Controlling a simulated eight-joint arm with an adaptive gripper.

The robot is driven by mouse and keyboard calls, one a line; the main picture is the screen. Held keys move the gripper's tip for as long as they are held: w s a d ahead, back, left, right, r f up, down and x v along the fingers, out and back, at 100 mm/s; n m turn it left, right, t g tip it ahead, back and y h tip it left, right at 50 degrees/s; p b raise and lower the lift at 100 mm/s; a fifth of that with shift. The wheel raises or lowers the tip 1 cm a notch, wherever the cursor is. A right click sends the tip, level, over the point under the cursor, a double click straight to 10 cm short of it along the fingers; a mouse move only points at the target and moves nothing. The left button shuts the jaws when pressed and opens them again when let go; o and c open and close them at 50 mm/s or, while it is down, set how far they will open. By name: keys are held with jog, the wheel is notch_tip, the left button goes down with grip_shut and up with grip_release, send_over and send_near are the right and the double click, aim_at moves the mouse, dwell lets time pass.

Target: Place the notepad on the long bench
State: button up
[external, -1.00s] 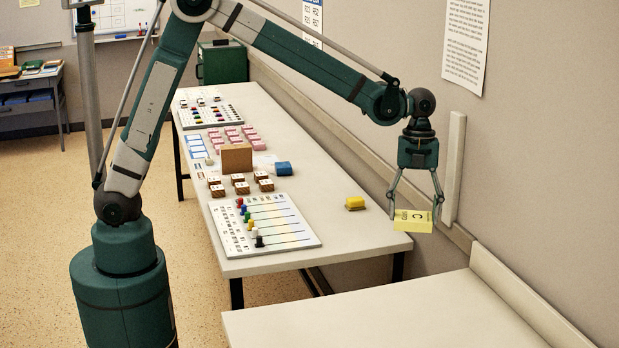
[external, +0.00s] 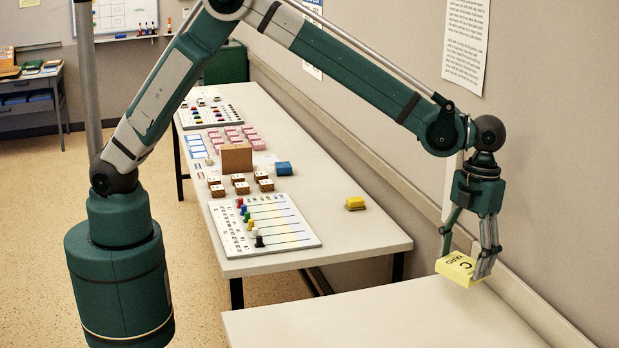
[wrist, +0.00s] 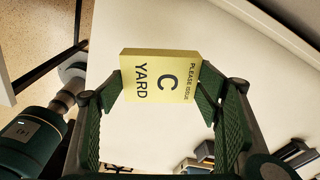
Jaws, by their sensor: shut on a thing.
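The notepad (external: 459,271) is a thick yellow block; "C" and "YARD" show on it in both views, as in the wrist view (wrist: 150,88). My gripper (external: 466,262) is shut on its two opposite sides and holds it in the air. In the external view it appears over the back part of the near pale table. A long pale bench (external: 330,215) runs along the wall to the left, carrying several items.
The near table (external: 340,310) looks bare where the external view shows it. In the wrist view, dark boxes (wrist: 190,166) stand at the lower right.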

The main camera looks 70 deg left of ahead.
jog(key=s+d+r+m+p, duration=0.1)
jog(key=d+m+p, duration=0.3)
jog(key=d, duration=0.7)
jog(key=shift+d+r+y, duration=0.3)
jog(key=shift+r, duration=0.05)
jog(key=shift+s, duration=0.1)
send_over(474, 332)
jog(key=shift+w+f+p, duration=0.15)
jog(key=shift+w+f, duration=0.05)
jog(key=shift+f, duration=1.35)
jog(key=shift+w+f+p, duration=0.15)
jog(key=shift+f, duration=1.4)
jog(key=shift+f, duration=1.9)
jog(key=shift+f, duration=0.1)
jog(key=o, duration=0.5)
jog(key=shift+f, duration=0.1)
jog(key=o, duration=0.5)
